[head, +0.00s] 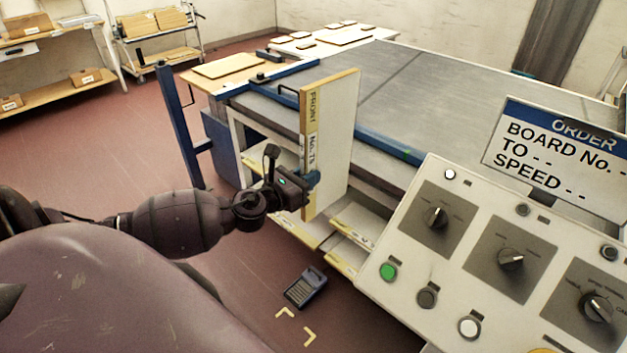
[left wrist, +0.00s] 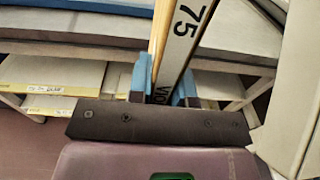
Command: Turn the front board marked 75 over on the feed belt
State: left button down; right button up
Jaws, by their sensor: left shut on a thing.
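The front board marked 75 (head: 336,135) stands upright on edge at the near side of the feed belt (head: 400,85). Its narrow edge with the lettering faces me, and its broad pale face is turned to the right. My left gripper (head: 308,182) is shut on the lower part of this edge. In the left wrist view the board (left wrist: 180,45) runs up between the two blue fingertips (left wrist: 165,90), with "75" readable on it. Whether the board's lower end touches anything is hard to tell. My right gripper is in neither view.
A control panel (head: 480,255) with knobs and buttons stands at the right, below an order sign (head: 560,150). Shelves with boards (head: 350,240) lie under the belt. A handheld device (head: 306,288) is on the floor. The belt behind the board is clear.

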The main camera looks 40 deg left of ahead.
aim_at(301, 165)
pick_arm(q)
jog(key=m+p, duration=0.1)
jog(key=m, duration=0.1)
jog(key=a+r+m+p, duration=0.1)
jog(key=shift+w+a+m+p, duration=0.1)
jog(key=shift+w+m+p, duration=0.05)
jog(key=shift+m+p, duration=0.25)
jog(key=shift+a+r+m+p, duration=0.2)
jog(key=shift+m+p, duration=0.25)
jog(key=shift+m, duration=0.35)
jog(key=m, duration=0.2)
jog(key=a+m+p, duration=0.1)
jog(key=m, duration=0.1)
jog(key=shift+r+y+p, duration=0.1)
jog(key=shift+y+p, duration=0.2)
jog(key=m, duration=0.2)
jog(key=r+m, duration=0.1)
jog(key=m, duration=0.2)
jog(key=r+m, duration=0.1)
jog(key=m, duration=0.2)
jog(key=shift+w+a+t, duration=0.1)
jog(key=shift+a+t, duration=0.2)
jog(key=shift+a, duration=0.1)
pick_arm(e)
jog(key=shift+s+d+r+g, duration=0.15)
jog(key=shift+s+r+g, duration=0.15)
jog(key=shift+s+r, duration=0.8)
